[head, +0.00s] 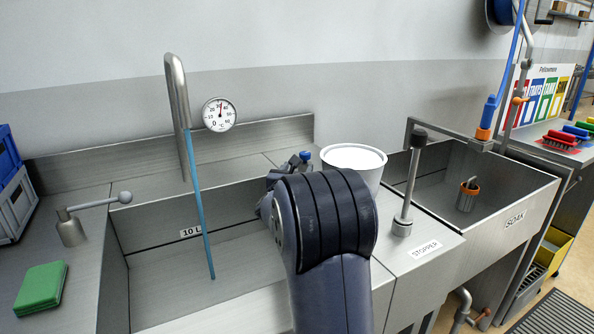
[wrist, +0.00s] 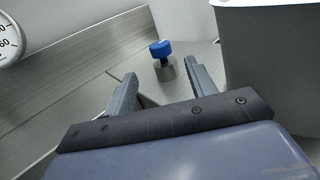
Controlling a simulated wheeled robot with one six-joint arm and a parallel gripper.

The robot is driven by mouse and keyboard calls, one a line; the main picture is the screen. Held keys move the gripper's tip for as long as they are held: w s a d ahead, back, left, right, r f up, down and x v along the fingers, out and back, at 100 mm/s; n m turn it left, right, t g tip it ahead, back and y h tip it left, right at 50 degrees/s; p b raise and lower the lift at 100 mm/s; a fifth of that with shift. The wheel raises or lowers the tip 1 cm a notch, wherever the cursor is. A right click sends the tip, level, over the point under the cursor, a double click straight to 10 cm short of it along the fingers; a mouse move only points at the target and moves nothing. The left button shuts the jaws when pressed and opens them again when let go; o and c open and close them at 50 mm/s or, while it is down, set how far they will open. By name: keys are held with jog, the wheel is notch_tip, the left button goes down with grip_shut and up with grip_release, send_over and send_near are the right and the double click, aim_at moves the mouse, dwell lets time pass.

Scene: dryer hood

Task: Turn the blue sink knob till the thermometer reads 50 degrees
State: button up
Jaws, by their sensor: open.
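The blue sink knob (head: 305,156) stands on a short metal base at the back rim of the sink, just beyond my gripper. In the wrist view the blue knob (wrist: 160,48) is upright and lies ahead, between the lines of the two fingers. My gripper (wrist: 160,76) is open and empty, apart from the knob. In the head view my own wrist hides most of the gripper. The round thermometer (head: 219,114) is on the wall behind the sink; its needle points near the top, at about 30. The wrist view shows only its edge (wrist: 8,40).
A bent spout (head: 176,85) pours blue water (head: 199,205) into the left basin. A white bucket (head: 354,160) stands close right of the knob, also near my right finger in the wrist view (wrist: 270,65). A stopper rod (head: 408,190) and lever handle (head: 95,204) stand farther off.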

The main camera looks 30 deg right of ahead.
aim_at(301, 155)
jog(key=w+a+m+g+h+p, duration=0.2)
jog(key=w+m+g+h+p, duration=0.35)
jog(key=g+p, duration=0.3)
jog(key=shift+m+t+y, duration=0.25)
jog(key=shift+y, duration=0.1)
jog(key=x, duration=0.4)
jog(key=p+x, duration=0.1)
jog(key=x, duration=0.4)
jog(key=shift+s+d+r, duration=0.15)
jog(key=shift+d+r, duration=0.05)
jog(key=shift+d, duration=0.2)
jog(key=shift+c, duration=0.3)
jog(key=c, duration=0.9)
